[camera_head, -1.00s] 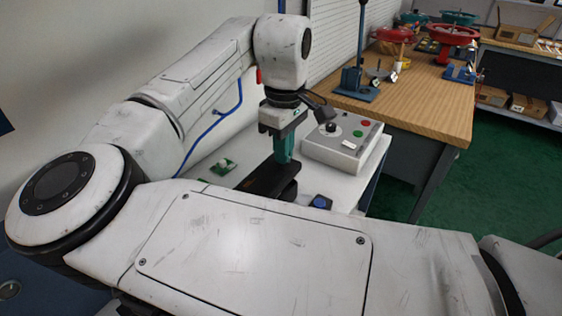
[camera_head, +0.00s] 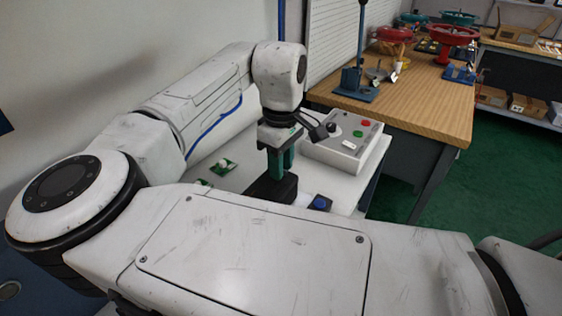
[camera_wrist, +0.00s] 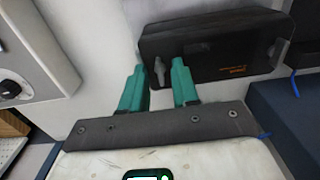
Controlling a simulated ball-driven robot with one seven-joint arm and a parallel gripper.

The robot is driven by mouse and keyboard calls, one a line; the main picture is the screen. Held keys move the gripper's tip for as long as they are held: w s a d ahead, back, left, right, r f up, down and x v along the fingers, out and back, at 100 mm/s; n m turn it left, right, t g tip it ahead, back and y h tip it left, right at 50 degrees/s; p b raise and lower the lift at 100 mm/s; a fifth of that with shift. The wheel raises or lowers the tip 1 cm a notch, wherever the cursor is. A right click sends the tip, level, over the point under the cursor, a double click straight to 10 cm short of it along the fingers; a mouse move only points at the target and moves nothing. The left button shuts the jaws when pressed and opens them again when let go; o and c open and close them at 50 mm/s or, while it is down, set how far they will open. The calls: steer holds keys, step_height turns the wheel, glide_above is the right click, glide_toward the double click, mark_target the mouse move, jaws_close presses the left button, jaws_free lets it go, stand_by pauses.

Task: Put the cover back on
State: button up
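The black cover (camera_wrist: 225,45), a box-like piece with orange lettering, lies ahead of my fingers in the wrist view. A small grey tab (camera_wrist: 160,72) shows at its near edge, between the fingers in the picture. In the head view the black block (camera_head: 270,189) stands on the white bench under my gripper (camera_head: 280,174). The cover and the body cannot be told apart there, and I cannot tell how the cover sits. My gripper, also in the wrist view (camera_wrist: 158,80), has two teal fingers, apart with a clear gap. I see nothing clamped between them.
A grey control box (camera_head: 345,150) with a black knob and red and green buttons stands right of the gripper. A blue knob (camera_head: 319,202) is right of the black block. Small green boards (camera_head: 222,167) lie to the left. A wooden workbench (camera_head: 425,103) stands beyond.

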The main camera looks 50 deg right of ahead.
step_height(320, 180, up, 12)
steer(key=shift+r+p, duration=0.15)
steer(key=shift+p, duration=0.2)
stand_by(0.4)
stand_by(0.6)
